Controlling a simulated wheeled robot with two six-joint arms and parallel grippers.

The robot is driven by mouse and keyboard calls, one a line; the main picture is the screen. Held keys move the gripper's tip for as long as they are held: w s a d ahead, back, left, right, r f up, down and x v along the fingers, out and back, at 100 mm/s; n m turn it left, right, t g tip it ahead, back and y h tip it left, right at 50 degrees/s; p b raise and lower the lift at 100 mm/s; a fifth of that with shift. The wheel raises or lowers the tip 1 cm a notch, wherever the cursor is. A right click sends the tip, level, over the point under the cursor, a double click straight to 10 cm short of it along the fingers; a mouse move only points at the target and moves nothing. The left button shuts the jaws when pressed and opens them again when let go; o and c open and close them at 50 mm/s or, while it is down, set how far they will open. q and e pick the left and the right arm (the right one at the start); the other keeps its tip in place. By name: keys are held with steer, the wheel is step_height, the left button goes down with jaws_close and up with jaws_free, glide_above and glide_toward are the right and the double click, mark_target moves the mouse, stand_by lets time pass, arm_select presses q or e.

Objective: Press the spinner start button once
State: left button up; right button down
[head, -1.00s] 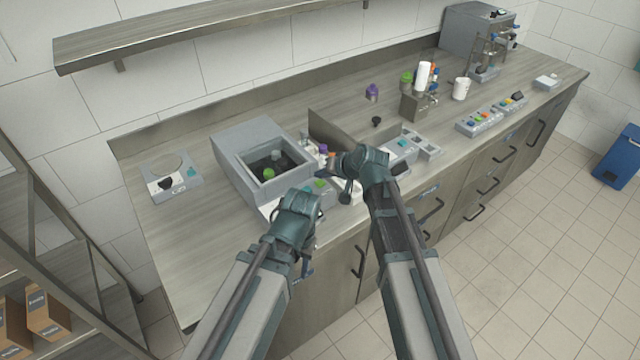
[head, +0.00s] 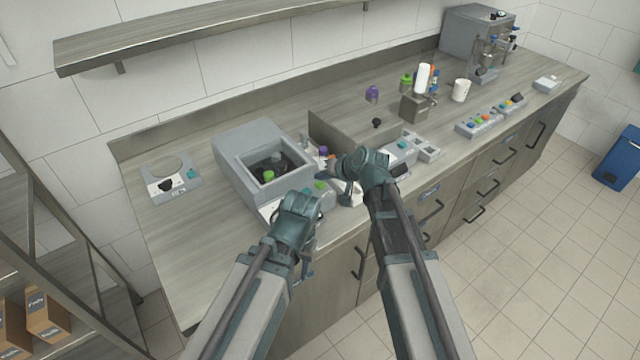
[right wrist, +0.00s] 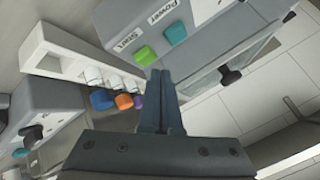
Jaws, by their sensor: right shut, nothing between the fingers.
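The spinner (head: 232,150) is a grey box with an open square well. A green-capped tube and a dark rotor show in the well. Its start button (right wrist: 146,55) is green and labelled "Start" in the right wrist view. It shows small and green on the sloping front panel in the head view (head: 320,185). My right gripper (right wrist: 160,73) is shut and empty, its tips close beside the start button; I cannot tell whether they touch it. In the head view my right gripper (head: 323,174) is just above that panel. My left gripper (head: 305,262) is low at the counter's front, its fingers unclear.
A teal power button (right wrist: 175,33) sits right beside the start button. A white rack (right wrist: 75,58) with purple, orange and blue-capped tubes stands close to my right fingers.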

mark_target(322, 186)
stand_by(0.8)
steer(key=shift+f+b, duration=0.4)
steer(key=shift+b, duration=0.05)
steer(key=shift+f+b, duration=0.45)
stand_by(0.5)
steer(key=shift+r, duration=0.1)
steer(key=shift+r+p, duration=0.8)
steer(key=shift+p, duration=0.1)
step_height(322, 186, up, 5)
steer(key=p, duration=0.5)
